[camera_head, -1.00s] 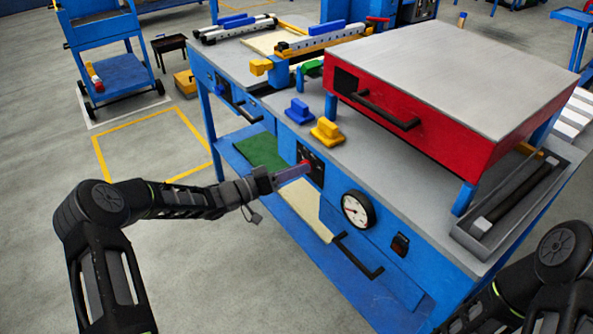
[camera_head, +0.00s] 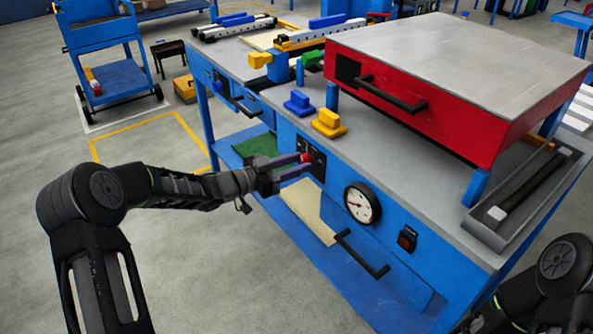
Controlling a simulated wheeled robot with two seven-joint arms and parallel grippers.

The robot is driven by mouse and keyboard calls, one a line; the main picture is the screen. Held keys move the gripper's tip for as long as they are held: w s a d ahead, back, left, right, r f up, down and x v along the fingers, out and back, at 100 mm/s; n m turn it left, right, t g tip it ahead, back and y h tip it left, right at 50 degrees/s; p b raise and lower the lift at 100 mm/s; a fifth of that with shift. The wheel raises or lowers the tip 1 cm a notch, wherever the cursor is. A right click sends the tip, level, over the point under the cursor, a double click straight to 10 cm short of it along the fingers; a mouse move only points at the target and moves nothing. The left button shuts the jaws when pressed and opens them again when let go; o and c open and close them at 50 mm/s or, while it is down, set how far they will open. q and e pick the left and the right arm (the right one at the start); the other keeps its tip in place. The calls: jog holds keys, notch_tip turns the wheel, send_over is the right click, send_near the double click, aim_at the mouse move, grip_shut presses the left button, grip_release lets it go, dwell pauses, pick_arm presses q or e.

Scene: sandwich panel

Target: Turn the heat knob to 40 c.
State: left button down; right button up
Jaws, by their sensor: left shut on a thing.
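The heat knob (camera_head: 307,157) is a small red knob on a dark panel (camera_head: 318,162) on the blue front of the workbench. My left gripper (camera_head: 300,165) reaches it from the left and is shut on it, with its fingers around the knob. The knob's setting and any scale marks are too small to read. A round white dial gauge (camera_head: 361,203) with a dark rim sits to the right of the panel. My right arm (camera_head: 545,285) shows at the lower right, but its gripper is out of view.
A red press box (camera_head: 440,110) with a black handle stands on the bench top. Blue (camera_head: 299,104) and yellow (camera_head: 328,123) blocks sit above the knob panel. A black switch (camera_head: 407,238) and a black bar handle (camera_head: 361,254) are on the front, lower right.

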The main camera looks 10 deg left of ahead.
pick_arm(q)
jog(key=shift+s+d+m+y+b, duration=0.1)
jog(key=shift+m+y+b, duration=0.2)
jog(key=shift+m+b, duration=1.75)
jog(key=shift+m+y+b, duration=0.3)
jog(key=shift+m+b, duration=1.6)
jog(key=shift+m, duration=0.25)
jog(key=c, duration=1)
grip_release()
jog(key=p+v, duration=0.1)
jog(key=v, duration=0.6)
jog(key=shift+s+a, duration=0.2)
jog(key=shift+s, duration=0.2)
